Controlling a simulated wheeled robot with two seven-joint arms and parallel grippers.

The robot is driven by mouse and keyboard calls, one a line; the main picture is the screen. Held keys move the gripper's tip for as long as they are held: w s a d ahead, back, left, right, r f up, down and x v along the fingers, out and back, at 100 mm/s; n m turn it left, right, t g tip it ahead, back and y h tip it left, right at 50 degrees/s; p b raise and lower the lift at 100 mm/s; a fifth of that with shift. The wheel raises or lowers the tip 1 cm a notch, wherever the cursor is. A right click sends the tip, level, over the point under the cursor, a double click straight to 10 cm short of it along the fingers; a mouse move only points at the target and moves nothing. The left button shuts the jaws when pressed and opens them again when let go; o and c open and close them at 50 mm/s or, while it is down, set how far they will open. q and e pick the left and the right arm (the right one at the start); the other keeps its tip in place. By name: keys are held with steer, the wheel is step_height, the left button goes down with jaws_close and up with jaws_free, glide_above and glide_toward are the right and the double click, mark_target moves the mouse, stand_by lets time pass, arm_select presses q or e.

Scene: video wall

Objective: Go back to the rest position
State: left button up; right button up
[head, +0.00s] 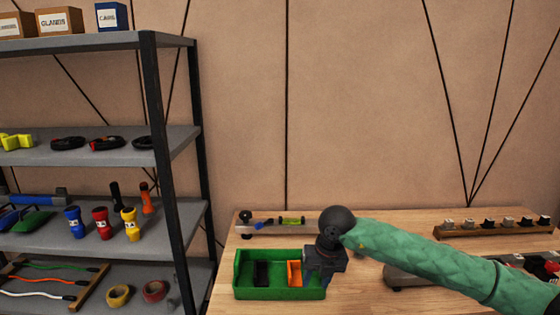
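My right arm comes in from the right in a green sleeve. My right gripper (325,275) points down at the right end of a green bin (250,288) on the wooden table. Its fingers are mostly hidden behind the gripper body and the bin's edge, so I cannot see whether they are open or hold anything. My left gripper is not in view.
A grey shelf rack (160,160) with torches, tapes, cables and boxes stands at the left. On the wooden table (390,222), a level (291,220) lies behind the bin. A wooden rack (490,230) with several small parts stands at the back right.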

steer(key=s+a+r+m+t+y, duration=0.15)
steer(key=s+a+y, duration=0.25)
steer(key=a+y, duration=0.55)
steer(key=s+a+r+m+g+y, duration=0.1)
steer(key=s+a+r+m+y, duration=0.25)
steer(key=a+y, duration=0.6)
steer(key=w+d+f+m+t+h, duration=0.3)
steer(key=d+m+t+h, duration=0.1)
steer(key=m+t, duration=0.4)
steer(key=w+d+f+m+t+h, duration=0.25)
steer(key=d+m+t+h, duration=0.2)
steer(key=m+t, duration=0.4)
steer(key=s+d+f+m+g+h, duration=0.2)
steer(key=d+f+m+h, duration=0.3)
steer(key=f, duration=0.5)
steer(key=s+d+f+m+g+h, duration=0.1)
steer(key=s+d+f+m+h, duration=0.2)
steer(key=d+f+m+h, duration=0.5)
steer(key=s+d+f+g, duration=0.2)
steer(key=s+f+g, duration=0.5)
steer(key=s+f, duration=0.75)
steer(key=s+f+g, duration=0.3)
steer(key=s+f, duration=0.2)
steer(key=s, duration=0.3)
steer(key=s+d+f+g+y, duration=0.1)
steer(key=s+f+g, duration=0.2)
steer(key=s, duration=0.6)
step_height(320, 180, down, 2)
steer(key=shift+d+g, duration=0.3)
steer(key=shift+g, duration=0.1)
